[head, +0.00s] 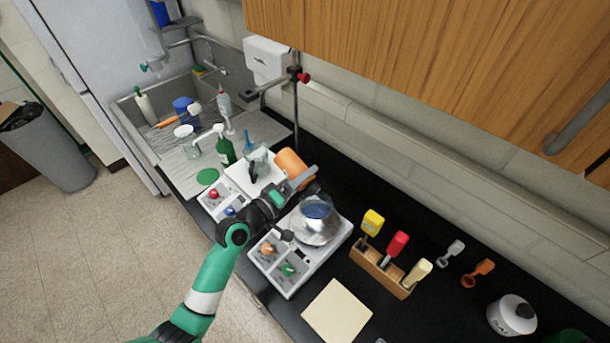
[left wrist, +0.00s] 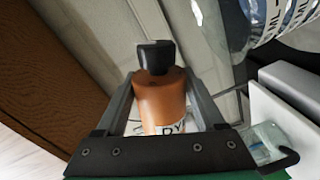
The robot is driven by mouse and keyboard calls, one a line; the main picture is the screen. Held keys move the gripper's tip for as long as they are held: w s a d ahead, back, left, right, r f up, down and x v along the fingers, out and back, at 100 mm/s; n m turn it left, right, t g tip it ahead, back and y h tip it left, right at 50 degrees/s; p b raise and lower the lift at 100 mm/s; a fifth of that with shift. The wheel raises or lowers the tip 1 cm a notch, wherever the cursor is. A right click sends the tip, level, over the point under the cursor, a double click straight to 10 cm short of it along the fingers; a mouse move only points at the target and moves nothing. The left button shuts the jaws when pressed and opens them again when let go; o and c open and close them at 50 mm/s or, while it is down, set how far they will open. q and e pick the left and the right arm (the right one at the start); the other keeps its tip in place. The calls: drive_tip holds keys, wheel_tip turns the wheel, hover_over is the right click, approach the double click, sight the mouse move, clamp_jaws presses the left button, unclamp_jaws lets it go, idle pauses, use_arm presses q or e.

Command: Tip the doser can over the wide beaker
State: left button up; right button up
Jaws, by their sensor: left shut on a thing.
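The doser can, an orange can (head: 291,163) with a black cap (left wrist: 155,57), is held between the fingers of my left gripper (head: 296,183). It also shows in the left wrist view (left wrist: 160,98), with part of a white label. The can is tilted in the head view. A glass vessel with blue liquid (head: 317,207) stands on the right-hand white hotplate, just below the gripper. A glass beaker (head: 258,160) stands on the left-hand white plate, left of the can. I cannot tell surely which is the wide beaker. My right gripper is not in view.
A clamp stand (head: 296,110) rises behind the can. A green bottle (head: 225,150) stands near the sink (head: 150,130). A cream pad (head: 337,310) lies in front. Wooden cabinets (head: 440,60) overhang the counter.

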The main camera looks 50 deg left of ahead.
sight(304, 166)
use_arm(q)
wheel_tip(304, 166, up, 5)
drive_tip(key=n+p, duration=0.7)
drive_tip(key=shift+n+h, duration=0.3)
drive_tip(key=shift+h, duration=0.1)
drive_tip(key=d+r+n+p, duration=0.1)
drive_tip(key=n+p, duration=0.2)
drive_tip(key=d+r+n+p, duration=0.1)
drive_tip(key=r+n+p, duration=0.1)
drive_tip(key=n+p, duration=0.1)
drive_tip(key=d+r+n+h+p, duration=0.1)
drive_tip(key=r+n+p, duration=0.1)
drive_tip(key=n+p, duration=0.1)
drive_tip(key=shift+w+d+r+n+t+p, duration=0.15)
drive_tip(key=shift+d+r+n+t+p, duration=0.15)
drive_tip(key=shift+n, duration=0.5)
drive_tip(key=n, duration=0.1)
drive_tip(key=n+p, duration=0.1)
drive_tip(key=shift+d+r+n, duration=0.2)
drive_tip(key=shift+d+n, duration=0.2)
